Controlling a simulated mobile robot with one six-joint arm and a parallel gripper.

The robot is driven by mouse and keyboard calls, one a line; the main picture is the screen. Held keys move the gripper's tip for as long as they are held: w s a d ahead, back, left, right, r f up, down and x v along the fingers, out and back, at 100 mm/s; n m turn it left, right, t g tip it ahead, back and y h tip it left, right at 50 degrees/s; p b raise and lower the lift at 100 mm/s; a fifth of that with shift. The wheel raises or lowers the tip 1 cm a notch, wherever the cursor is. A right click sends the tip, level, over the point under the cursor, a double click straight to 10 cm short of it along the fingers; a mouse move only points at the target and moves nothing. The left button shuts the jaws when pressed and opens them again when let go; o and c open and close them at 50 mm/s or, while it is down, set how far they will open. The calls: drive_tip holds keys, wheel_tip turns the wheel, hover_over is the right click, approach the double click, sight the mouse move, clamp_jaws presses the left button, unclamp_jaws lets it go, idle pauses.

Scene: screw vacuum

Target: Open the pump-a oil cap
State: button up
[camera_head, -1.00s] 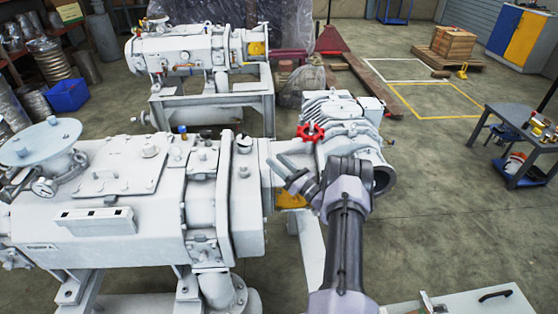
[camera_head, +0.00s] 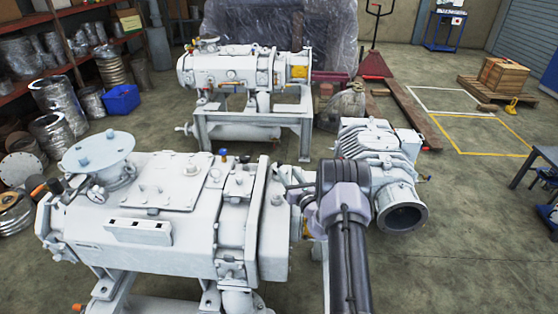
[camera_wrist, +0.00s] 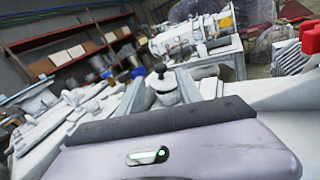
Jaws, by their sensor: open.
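The large white near pump (camera_head: 150,205) fills the lower left of the head view, with several small caps and fittings on top. No label shows which pump is pump-a. In the wrist view a knob with a dark top and pale round base (camera_wrist: 162,82) stands upright ahead of my gripper (camera_wrist: 160,74). It appears between the two grey fingers, which are apart and empty. I cannot tell from this view whether it is the oil cap or how far away it is. In the head view my gripper (camera_head: 297,190) is beside the near pump's right end, partly hidden by my wrist.
A ribbed white motor unit (camera_head: 365,140) with an open round flange (camera_head: 403,216) is right of my wrist. A second white pump (camera_head: 240,72) stands on a frame behind. A red part (camera_wrist: 311,36) shows at the wrist view's right edge.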

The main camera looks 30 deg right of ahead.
sight(279, 161)
drive_tip(key=w+b, duration=0.1)
drive_tip(key=w, duration=0.2)
drive_tip(key=w+d+b, duration=0.1)
drive_tip(key=w, duration=0.2)
drive_tip(key=w+b, duration=0.1)
drive_tip(key=w, duration=0.3)
drive_tip(key=shift+d, duration=0.4)
drive_tip(key=shift+w+d, duration=0.1)
drive_tip(key=shift+w, duration=0.25)
clamp_jaws()
